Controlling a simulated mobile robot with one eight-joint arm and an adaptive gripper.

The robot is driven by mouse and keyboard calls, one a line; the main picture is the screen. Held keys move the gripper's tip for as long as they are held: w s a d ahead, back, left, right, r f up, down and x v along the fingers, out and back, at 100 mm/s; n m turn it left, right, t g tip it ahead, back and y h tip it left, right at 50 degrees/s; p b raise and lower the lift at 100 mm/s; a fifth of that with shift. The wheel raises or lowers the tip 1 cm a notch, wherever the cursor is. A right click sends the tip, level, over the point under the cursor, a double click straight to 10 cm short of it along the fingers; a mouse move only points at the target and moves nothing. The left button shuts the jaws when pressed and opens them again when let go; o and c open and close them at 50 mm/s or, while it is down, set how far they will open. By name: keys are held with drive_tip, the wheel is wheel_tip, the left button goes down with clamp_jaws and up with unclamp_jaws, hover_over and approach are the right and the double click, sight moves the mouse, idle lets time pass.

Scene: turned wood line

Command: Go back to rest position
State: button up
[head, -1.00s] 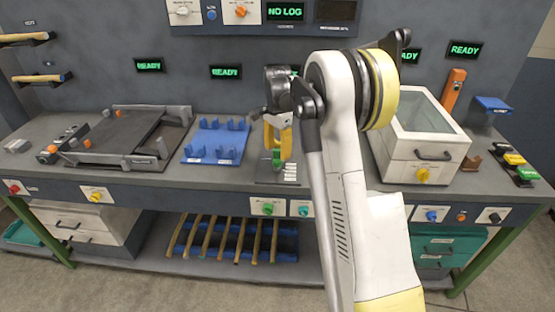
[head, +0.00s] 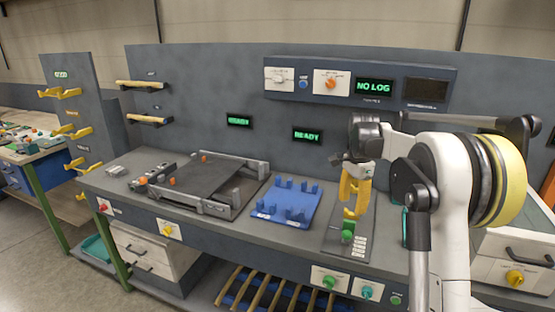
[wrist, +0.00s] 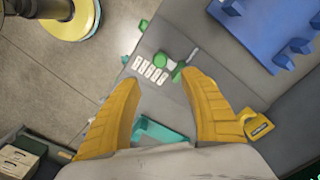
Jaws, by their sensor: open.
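My gripper (head: 353,198) has yellow fingers and hangs pointing down over the bench, right of the blue rack. In the wrist view my gripper (wrist: 160,80) has its two ridged fingers spread apart with nothing between them. Ahead of the fingertips is a small station with a green part (head: 348,230) and a row of white labels (wrist: 150,70). From the head view I cannot tell how far the fingertips are above it.
The blue rack (head: 268,212) and a dark tray fixture (head: 190,202) stand on the bench to the left. A panel reading NO LOG (head: 373,87) is on the back wall. A white drawer box (head: 535,240) is partly hidden at right. Wooden rods (head: 262,290) lie below.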

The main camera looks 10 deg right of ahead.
drive_tip(key=s+a+r+n+t, duration=0.4)
drive_tip(key=s+a+r+n, duration=0.45)
drive_tip(key=s+a, duration=0.55)
drive_tip(key=s+a+f+n+t, duration=0.1)
drive_tip(key=s+a+f+n, duration=0.1)
drive_tip(key=s, duration=0.6)
drive_tip(key=s+a+f+n+t, duration=0.2)
drive_tip(key=s+a+f+n, duration=0.1)
drive_tip(key=s, duration=0.5)
drive_tip(key=shift+s+a+n, duration=0.3)
drive_tip(key=shift+a+n, duration=0.45)
drive_tip(key=shift+n, duration=0.4)
drive_tip(key=shift+f, duration=0.1)
